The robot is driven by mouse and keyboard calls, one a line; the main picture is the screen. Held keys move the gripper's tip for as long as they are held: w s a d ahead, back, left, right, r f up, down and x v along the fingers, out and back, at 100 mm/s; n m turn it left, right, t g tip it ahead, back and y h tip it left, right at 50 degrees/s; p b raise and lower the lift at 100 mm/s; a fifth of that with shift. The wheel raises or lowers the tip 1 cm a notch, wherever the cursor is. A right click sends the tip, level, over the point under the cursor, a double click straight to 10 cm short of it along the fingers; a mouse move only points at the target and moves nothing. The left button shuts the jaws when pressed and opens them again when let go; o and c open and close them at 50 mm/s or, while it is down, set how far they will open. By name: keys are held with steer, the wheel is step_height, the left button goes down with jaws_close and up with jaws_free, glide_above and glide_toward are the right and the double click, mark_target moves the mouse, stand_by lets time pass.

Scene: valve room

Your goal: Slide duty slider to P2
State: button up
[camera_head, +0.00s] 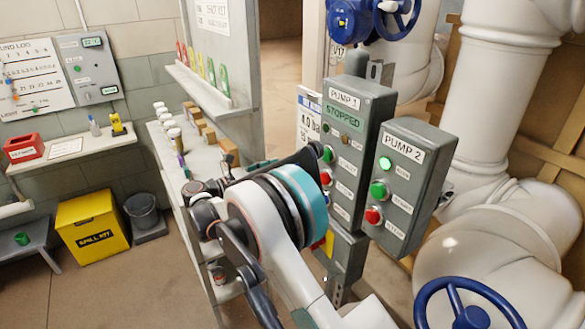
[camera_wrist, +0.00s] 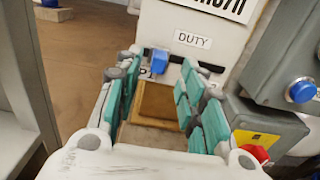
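The duty slider is a blue knob (camera_wrist: 159,61) on a pale panel (camera_wrist: 190,18), under a "DUTY" label (camera_wrist: 193,40). A dark horizontal slot (camera_wrist: 210,67) shows to its right. The knob stands near the slot's left part, above a partly covered "P1" mark (camera_wrist: 146,77). No P2 mark is visible; my right finger covers part of the panel there. My gripper (camera_wrist: 157,72) is open, with its teal-padded fingers to the left and right of the knob. I cannot tell whether either finger touches it. In the head view my arm hides the slider.
A grey box with a blue button (camera_wrist: 302,91) stands close on the right, above a yellow plate with a red button (camera_wrist: 254,154). In the head view, the PUMP 1 box (camera_head: 355,140) and PUMP 2 box (camera_head: 405,185) stand right of my arm. A shelf (camera_head: 185,150) is left.

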steer(key=b+x, duration=0.1)
steer(key=x, duration=0.5)
steer(key=shift+w+d, duration=0.15)
jaws_close()
